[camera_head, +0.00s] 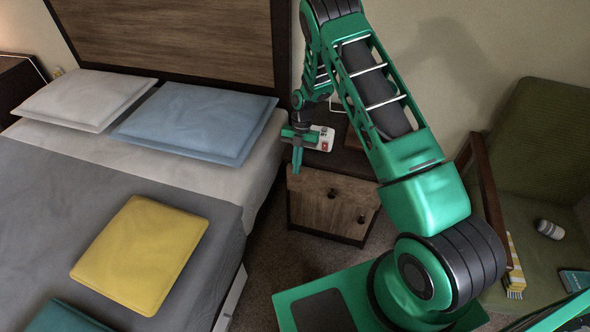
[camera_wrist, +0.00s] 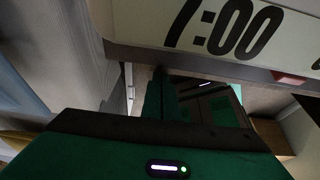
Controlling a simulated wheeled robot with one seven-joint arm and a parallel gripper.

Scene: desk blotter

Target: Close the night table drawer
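The wooden night table (camera_head: 308,213) stands right of the bed, with a dark top and a brown front carrying two dark knobs. Its drawer front (camera_head: 312,187) faces the camera; how far the drawer stands out is hard to tell. My gripper (camera_head: 297,172) points down at the table's left front corner, near the drawer's upper edge. Its fingers look together and empty, and they also show in the wrist view (camera_wrist: 166,98). I cannot tell whether they touch the drawer.
A white clock (camera_head: 324,139) is on the night table close behind my gripper; its 7:00 face (camera_wrist: 225,30) fills the top of the wrist view. The bed (camera_head: 215,215) is close on the left. A green armchair (camera_head: 535,150) stands at the right.

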